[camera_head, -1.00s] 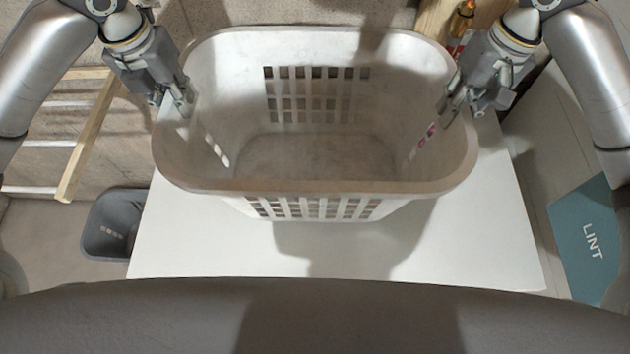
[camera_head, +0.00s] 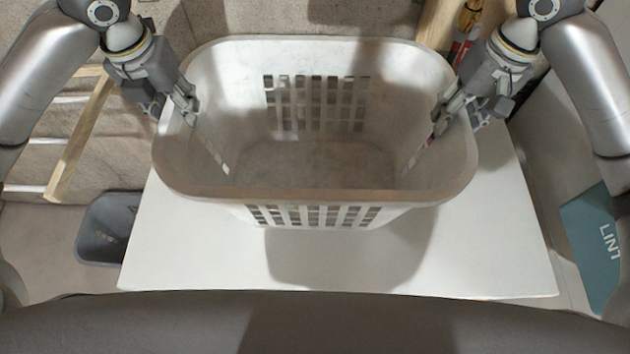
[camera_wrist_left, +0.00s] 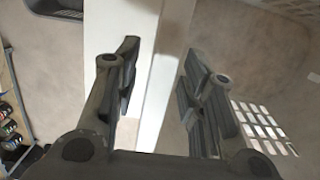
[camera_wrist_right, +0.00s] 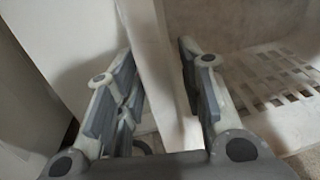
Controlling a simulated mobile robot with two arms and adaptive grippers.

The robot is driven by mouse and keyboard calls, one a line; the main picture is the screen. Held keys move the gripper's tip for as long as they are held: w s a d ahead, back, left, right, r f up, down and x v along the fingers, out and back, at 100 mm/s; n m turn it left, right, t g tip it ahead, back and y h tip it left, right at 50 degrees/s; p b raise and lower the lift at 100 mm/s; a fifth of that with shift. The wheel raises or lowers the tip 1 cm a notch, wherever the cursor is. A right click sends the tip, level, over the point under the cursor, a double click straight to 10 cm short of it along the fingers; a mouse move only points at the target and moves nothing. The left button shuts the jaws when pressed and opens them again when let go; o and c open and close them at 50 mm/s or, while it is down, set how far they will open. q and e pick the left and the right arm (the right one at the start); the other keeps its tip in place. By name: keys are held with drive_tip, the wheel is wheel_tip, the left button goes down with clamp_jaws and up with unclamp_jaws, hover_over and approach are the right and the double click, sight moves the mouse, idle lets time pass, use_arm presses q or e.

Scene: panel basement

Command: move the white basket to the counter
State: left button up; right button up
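The white basket (camera_head: 320,192) is upright and empty in the middle of the head view, over a white counter top (camera_head: 200,262). I cannot tell whether its base touches the counter. My left gripper (camera_head: 190,108) is at the basket's left wall, with one finger on each side of it. It also shows in the left wrist view (camera_wrist_left: 160,62). My right gripper (camera_head: 440,118) straddles the right wall in the same way, and it shows in the right wrist view (camera_wrist_right: 155,65). The contact points are partly hidden.
A grey bin (camera_head: 105,235) stands on the floor at the left, below a wooden ladder-like frame (camera_head: 75,150). A teal LINT box (camera_head: 592,240) is at the right. Bottles (camera_head: 467,25) stand at the back right. The counter's front strip is clear.

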drive_tip(key=shift+f, duration=0.1)
use_arm(q)
drive_tip(key=shift+s+a+r, duration=0.1)
drive_tip(key=shift+s+r, duration=0.1)
drive_tip(key=shift+r, duration=1.05)
drive_tip(key=shift+s+a+r, duration=0.1)
drive_tip(key=shift+s+r, duration=0.1)
drive_tip(key=shift+r, duration=1.1)
drive_tip(key=shift+s+a+r, duration=0.1)
drive_tip(key=shift+s+r, duration=0.1)
drive_tip(key=shift+r, duration=1.05)
drive_tip(key=shift+d+r, duration=0.15)
drive_tip(key=shift+d, duration=0.15)
use_arm(e)
drive_tip(key=shift+d+r, duration=0.35)
drive_tip(key=shift+r, duration=0.2)
use_arm(q)
drive_tip(key=shift+a, duration=0.1)
use_arm(e)
wheel_tip(320, 180, up, 6)
drive_tip(key=shift+f, duration=0.15)
drive_tip(key=shift+d+r, duration=0.25)
drive_tip(key=shift+r, duration=0.35)
drive_tip(key=shift+a, duration=0.1)
